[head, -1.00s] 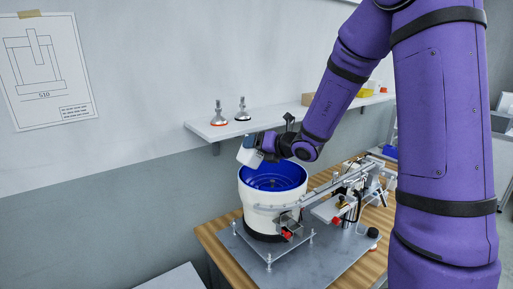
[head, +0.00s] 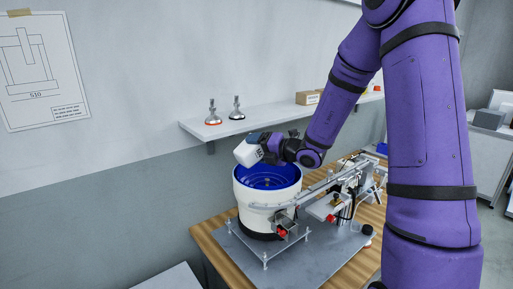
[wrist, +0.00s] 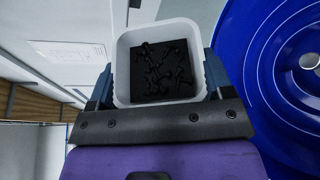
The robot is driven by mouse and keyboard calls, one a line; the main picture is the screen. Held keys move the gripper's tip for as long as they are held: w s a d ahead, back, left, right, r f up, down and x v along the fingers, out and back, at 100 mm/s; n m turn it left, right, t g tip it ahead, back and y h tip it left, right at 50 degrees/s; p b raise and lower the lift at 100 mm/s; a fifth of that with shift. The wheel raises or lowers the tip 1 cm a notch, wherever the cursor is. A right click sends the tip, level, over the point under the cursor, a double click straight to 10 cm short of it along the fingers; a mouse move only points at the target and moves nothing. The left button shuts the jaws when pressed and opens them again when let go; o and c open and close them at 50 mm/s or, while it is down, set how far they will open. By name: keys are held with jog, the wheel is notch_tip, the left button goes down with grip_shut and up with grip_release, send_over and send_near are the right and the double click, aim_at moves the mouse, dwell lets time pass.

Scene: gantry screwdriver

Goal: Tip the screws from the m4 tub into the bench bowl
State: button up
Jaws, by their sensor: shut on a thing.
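The white m4 tub (head: 249,152) is in my gripper above the left rim of the bowl, and it looks tilted. In the wrist view the tub (wrist: 123,60) is open toward the camera, with several black screws (wrist: 162,68) lying on its dark bottom. My gripper (wrist: 160,88) is shut on the tub, a finger on each side. The bench bowl (head: 266,203) is white outside and blue inside, with a spiral track. Its blue inside (wrist: 262,60) fills the right of the wrist view. I cannot tell whether any screws are in the bowl.
The bowl stands on a metal plate (head: 318,268) on a wooden bench (head: 207,238). A rail mechanism (head: 325,187) with a red-tipped part is right of the bowl. A wall shelf (head: 215,130) behind holds two levelling feet and a cardboard box (head: 307,97).

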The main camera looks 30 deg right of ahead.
jog(key=shift+d+f+m, duration=0.1)
jog(key=shift+f+m, duration=0.2)
jog(key=shift+m, duration=0.2)
jog(key=m, duration=0.1)
jog(key=d+m+t+y, duration=0.1)
jog(key=shift+w+f+m, duration=0.1)
jog(key=shift+m, duration=0.3)
jog(key=m, duration=0.2)
jog(key=d+m+t+y, duration=0.1)
jog(key=m, duration=0.1)
jog(key=shift+w+d+t, duration=0.1)
jog(key=shift+t, duration=0.2)
jog(key=shift+w+d+r+m+t, duration=0.1)
jog(key=shift+d+m+t, duration=0.15)
jog(key=shift+m, duration=0.5)
jog(key=shift+d+r+m+t, duration=0.1)
jog(key=shift+d+m+t, duration=0.15)
jog(key=shift+m, duration=0.55)
jog(key=shift+w+d+m+t, duration=0.1)
jog(key=shift+d+m+t, duration=0.15)
jog(key=shift+m, duration=0.5)
jog(key=shift+r, duration=0.1)
notch_tip(320, 180, up, 7)
